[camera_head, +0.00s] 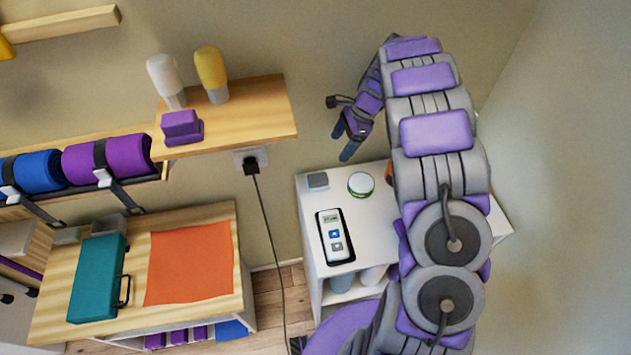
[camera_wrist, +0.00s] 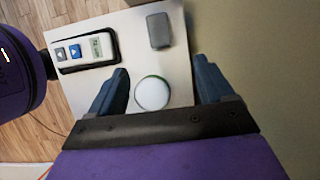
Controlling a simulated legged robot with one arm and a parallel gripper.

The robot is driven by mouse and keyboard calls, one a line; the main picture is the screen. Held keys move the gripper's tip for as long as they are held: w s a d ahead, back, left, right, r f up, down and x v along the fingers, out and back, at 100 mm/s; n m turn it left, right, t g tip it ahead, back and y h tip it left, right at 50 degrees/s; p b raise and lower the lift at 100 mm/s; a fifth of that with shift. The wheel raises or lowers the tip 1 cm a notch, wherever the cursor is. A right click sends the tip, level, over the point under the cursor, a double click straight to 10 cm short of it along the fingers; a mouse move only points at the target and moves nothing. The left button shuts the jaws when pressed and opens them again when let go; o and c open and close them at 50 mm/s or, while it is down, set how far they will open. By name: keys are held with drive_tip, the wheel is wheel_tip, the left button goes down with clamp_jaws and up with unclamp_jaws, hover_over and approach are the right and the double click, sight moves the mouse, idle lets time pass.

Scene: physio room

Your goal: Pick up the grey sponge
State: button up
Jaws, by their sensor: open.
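The grey sponge (camera_head: 318,180) is a small dark-grey block near the back left corner of the white cabinet top (camera_head: 377,227). It also shows in the wrist view (camera_wrist: 159,30), lying flat beyond my fingertips, roughly in line with the gap between them. My gripper (camera_head: 344,140) is open and empty, above and to the right of the sponge in the head view. In the wrist view my gripper (camera_wrist: 161,66) has its two blue-grey fingers wide apart. Nothing touches the sponge.
A round white-lidded jar (camera_head: 361,184) stands right of the sponge; in the wrist view the jar (camera_wrist: 152,93) shows between my fingers. A handheld device (camera_head: 335,237) lies nearer the cabinet's front. The wall is close behind. A wooden shelf (camera_head: 255,112) is at the upper left.

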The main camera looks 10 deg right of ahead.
drive_tip(key=b, duration=0.2)
approach(318, 177)
drive_tip(key=x, duration=0.5)
drive_tip(key=shift+a, duration=0.2)
drive_tip(key=shift+d+f, duration=0.15)
drive_tip(key=shift+f, duration=0.5)
drive_tip(key=b+x, duration=0.1)
drive_tip(key=x, duration=0.3)
drive_tip(key=shift+a+f, duration=0.15)
drive_tip(key=shift+a, duration=0.25)
drive_tip(key=shift+c, duration=0.4)
drive_tip(key=shift+d, duration=0.3)
drive_tip(key=c, duration=0.4)
drive_tip(key=shift+a, duration=0.15)
drive_tip(key=c, duration=0.7)
wheel_tip(318, 177, up, 10)
drive_tip(key=shift+r+p, duration=0.1)
drive_tip(key=shift+p, duration=0.75)
drive_tip(key=shift+c, duration=0.2)
